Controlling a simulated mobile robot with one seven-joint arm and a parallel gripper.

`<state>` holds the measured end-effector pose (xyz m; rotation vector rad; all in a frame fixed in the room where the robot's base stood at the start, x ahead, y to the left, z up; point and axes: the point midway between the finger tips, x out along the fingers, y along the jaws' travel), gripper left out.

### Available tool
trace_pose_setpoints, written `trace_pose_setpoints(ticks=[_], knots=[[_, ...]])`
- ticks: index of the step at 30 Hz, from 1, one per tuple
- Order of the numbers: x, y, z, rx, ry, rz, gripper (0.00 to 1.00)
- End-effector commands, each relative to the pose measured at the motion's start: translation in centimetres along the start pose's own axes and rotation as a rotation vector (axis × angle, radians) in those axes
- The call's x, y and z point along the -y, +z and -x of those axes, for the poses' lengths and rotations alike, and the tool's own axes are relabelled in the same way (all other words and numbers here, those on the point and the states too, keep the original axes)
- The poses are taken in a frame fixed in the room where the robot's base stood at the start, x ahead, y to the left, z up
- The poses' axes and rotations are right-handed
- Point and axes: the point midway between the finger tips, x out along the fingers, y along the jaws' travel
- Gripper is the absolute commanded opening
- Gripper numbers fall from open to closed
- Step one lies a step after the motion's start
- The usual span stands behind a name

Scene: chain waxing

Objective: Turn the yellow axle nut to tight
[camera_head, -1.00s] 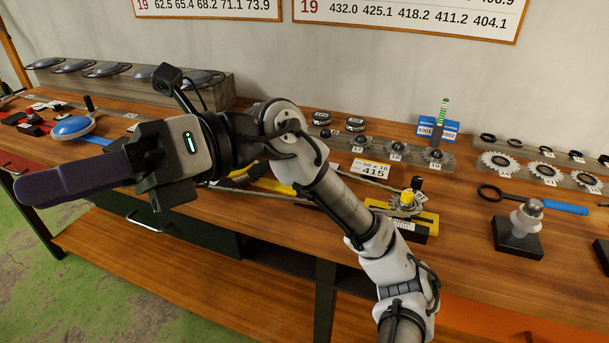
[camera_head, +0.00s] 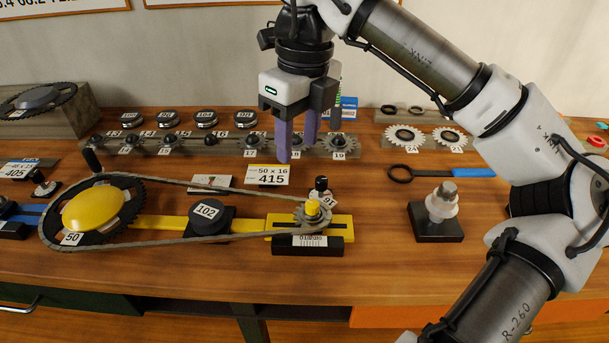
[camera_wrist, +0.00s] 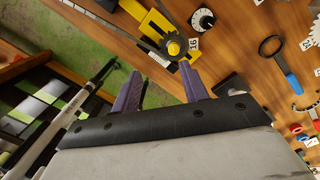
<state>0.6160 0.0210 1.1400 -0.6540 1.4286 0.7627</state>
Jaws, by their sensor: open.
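The yellow axle nut (camera_head: 312,207) sits on the small sprocket at the right end of the yellow chain stand (camera_head: 265,226). The chain (camera_head: 160,243) loops from that sprocket around the large chainring with a yellow hub (camera_head: 93,207). My gripper (camera_head: 298,155) is open and empty, with purple fingers pointing down, above and behind the nut and apart from it. In the wrist view the nut (camera_wrist: 173,48) shows beyond the fingertips of my gripper (camera_wrist: 163,78). A small black knob (camera_head: 321,184) with a 91 tag stands just behind the nut.
A black puck labelled 102 (camera_head: 208,216) stands inside the chain loop. A white and grey post on a black base (camera_head: 438,210) and a blue-handled ring wrench (camera_head: 445,173) are to the right. A 415 sign (camera_head: 268,175) and a row of small sprockets (camera_head: 250,145) are behind.

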Motion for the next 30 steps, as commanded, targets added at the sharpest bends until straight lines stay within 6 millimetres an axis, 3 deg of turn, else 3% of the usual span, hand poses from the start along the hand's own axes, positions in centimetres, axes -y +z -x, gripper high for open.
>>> trace_pose_setpoints(ticks=[3,8,24,30], knots=[[1.6,-1.6,0.4,-0.046,-0.048,-0.061,0.44],[1.8,-1.8,-0.7,-0.053,-0.051,-0.063,0.44],[2.1,-2.2,-10.7,-0.049,-0.048,-0.062,0.44],[2.2,-2.3,-12.8,-0.049,-0.049,-0.063,0.44]])
